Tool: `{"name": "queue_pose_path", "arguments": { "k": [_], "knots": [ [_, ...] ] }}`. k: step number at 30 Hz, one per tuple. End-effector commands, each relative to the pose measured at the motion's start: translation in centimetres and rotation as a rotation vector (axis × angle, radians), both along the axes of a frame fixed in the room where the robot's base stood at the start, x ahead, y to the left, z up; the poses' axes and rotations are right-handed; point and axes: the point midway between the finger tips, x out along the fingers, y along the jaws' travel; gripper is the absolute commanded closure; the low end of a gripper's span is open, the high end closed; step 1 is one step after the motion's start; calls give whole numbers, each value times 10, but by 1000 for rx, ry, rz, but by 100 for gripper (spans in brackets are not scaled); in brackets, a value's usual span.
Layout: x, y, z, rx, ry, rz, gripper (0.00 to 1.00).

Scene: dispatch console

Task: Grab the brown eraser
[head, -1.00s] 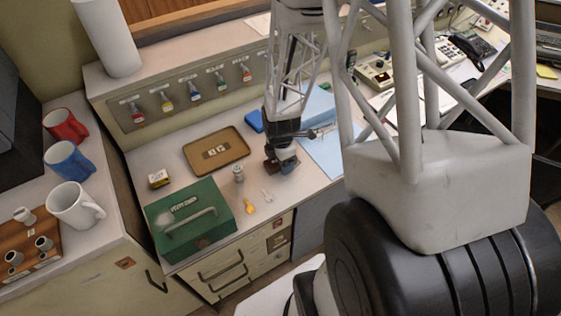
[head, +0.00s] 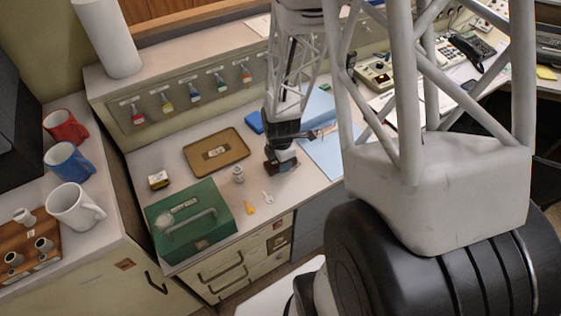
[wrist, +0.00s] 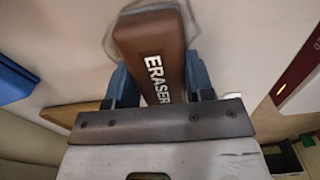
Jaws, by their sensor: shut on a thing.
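The brown eraser (wrist: 150,48) has the word ERASER in white on its face and stands out large in the wrist view. My gripper (wrist: 158,75) is shut on it, with a blue finger on each side. In the head view my gripper (head: 281,160) is low over the counter, right of the small metal cylinder. The eraser shows there only as a small brown patch (head: 271,167) at the fingers. I cannot tell whether it still touches the counter.
Light blue paper (head: 322,157) is to the right.

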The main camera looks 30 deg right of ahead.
Motion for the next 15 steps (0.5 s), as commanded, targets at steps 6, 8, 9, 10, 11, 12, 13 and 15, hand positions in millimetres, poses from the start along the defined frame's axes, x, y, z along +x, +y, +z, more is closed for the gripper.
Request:
{"name": "queue_pose_path", "arguments": {
  "k": [6, 8, 9, 10, 11, 12, 13, 15],
  "knots": [
    [0, 0, 5, 0, 0, 0, 76],
    [0, 0, 9, 0, -1, 0, 76],
    [0, 0, 11, 0, -1, 0, 76],
    [0, 0, 14, 0, -2, 0, 76],
    [0, 0, 16, -1, -2, 0, 76],
    [0, 0, 20, -1, -2, 0, 76],
    [0, 0, 23, 0, -2, 0, 76],
    [0, 0, 32, -1, -2, 0, 76]
  ]
}}
